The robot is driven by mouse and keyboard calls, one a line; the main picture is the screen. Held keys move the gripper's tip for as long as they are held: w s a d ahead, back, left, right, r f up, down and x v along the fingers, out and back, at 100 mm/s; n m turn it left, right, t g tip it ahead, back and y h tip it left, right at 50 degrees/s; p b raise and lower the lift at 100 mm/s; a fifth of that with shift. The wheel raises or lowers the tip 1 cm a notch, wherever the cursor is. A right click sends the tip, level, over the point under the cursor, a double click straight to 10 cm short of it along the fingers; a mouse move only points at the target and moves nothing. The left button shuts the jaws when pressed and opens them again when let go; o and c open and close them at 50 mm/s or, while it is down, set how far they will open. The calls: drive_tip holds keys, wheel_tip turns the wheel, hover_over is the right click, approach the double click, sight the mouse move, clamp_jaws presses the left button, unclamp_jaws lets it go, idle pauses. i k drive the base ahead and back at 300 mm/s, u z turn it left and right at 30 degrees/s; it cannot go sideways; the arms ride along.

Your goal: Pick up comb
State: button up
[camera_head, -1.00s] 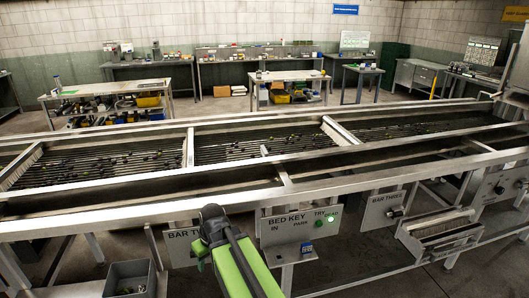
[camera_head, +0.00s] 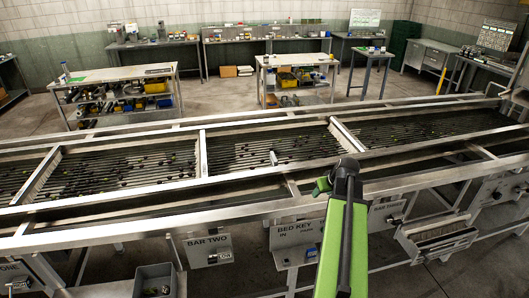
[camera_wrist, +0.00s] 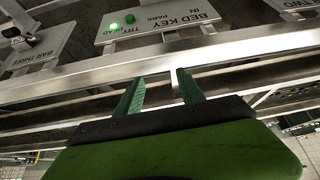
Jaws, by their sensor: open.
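I cannot tell for sure which thing is the comb. A pale ribbed bar, comb-like, lies in an open metal tray (camera_head: 404,238) at the right front of the roller bed. Similar ribbed strips, one at the left (camera_head: 38,176) and one right of centre (camera_head: 350,136), stand across the bed. My gripper (camera_head: 322,186) is over the bed's front rail, left of the tray and apart from it. In the wrist view, its two green fingers (camera_wrist: 159,78) are open with nothing between them. No comb shows clearly in the wrist view.
The long metal roller bed (camera_head: 120,216) fills the middle, with dark and green bits on its rollers. The BED KEY panel (camera_wrist: 160,22) has a green light. A grey bin (camera_head: 155,270) stands at the front left. Benches (camera_head: 115,74) stand behind.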

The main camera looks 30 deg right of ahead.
sight(273, 161)
drive_tip(key=i, duration=1.35)
drive_tip(key=z, duration=0.05)
